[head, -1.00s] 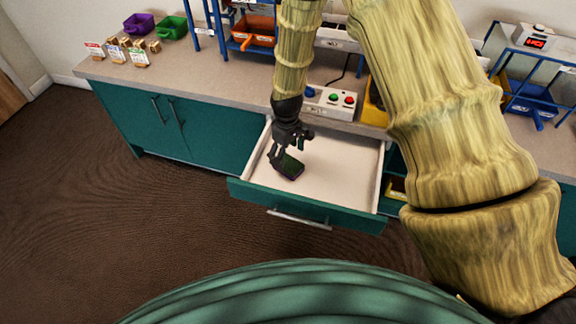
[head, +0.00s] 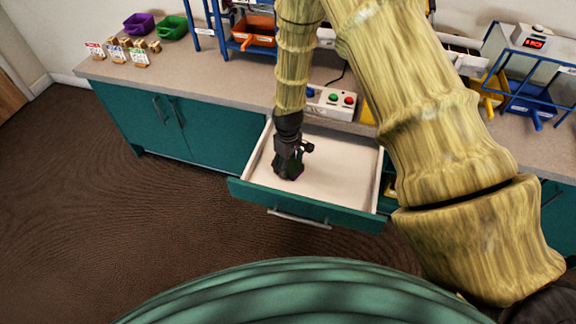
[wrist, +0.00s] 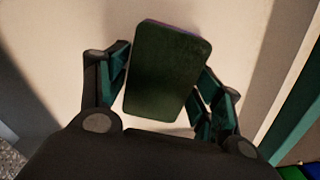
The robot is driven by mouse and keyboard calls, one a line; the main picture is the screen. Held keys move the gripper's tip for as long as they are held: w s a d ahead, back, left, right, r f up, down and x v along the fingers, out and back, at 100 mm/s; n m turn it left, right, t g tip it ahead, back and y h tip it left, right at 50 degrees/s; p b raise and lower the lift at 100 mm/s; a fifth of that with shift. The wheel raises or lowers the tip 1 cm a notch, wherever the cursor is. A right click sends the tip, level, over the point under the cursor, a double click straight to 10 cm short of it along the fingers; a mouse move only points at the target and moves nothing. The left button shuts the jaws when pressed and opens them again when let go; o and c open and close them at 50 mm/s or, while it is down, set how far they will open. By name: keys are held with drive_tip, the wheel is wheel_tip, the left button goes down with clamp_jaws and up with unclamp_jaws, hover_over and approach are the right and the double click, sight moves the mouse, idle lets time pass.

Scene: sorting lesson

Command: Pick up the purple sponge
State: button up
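The sponge (wrist: 168,72) lies in the open drawer (head: 341,172), with a dark green top face and a thin purple edge showing in the wrist view. In the head view my gripper covers nearly all of it. My gripper (head: 288,170) is down inside the drawer, towards its left side. In the wrist view my gripper (wrist: 164,62) is open, with one finger on each side of the sponge. The right finger is very close to the sponge's edge; I cannot tell whether it touches. A narrow strip of pale drawer floor shows by the left finger.
The drawer's front panel (head: 330,213) and side walls surround my gripper. The drawer floor to the right is bare. A control box with coloured buttons (head: 333,100) stands on the counter (head: 220,93) behind. Purple (head: 139,24) and green (head: 172,27) bins stand at the back left.

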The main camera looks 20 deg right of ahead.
drive_tip(key=shift+c, duration=1.1)
drive_tip(key=shift+r, duration=0.1)
drive_tip(key=shift+r, duration=0.55)
wheel_tip(320, 180, up, 2)
drive_tip(key=shift+r+b, duration=0.1)
drive_tip(key=shift+b, duration=0.25)
drive_tip(key=s+d, duration=0.3)
drive_tip(key=s, duration=0.1)
drive_tip(key=s+d+r+b, duration=0.1)
drive_tip(key=s+d, duration=0.6)
drive_tip(key=d, duration=0.1)
drive_tip(key=shift+s+r+b, duration=0.25)
drive_tip(key=shift+s+b, duration=0.05)
drive_tip(key=shift+s, duration=0.1)
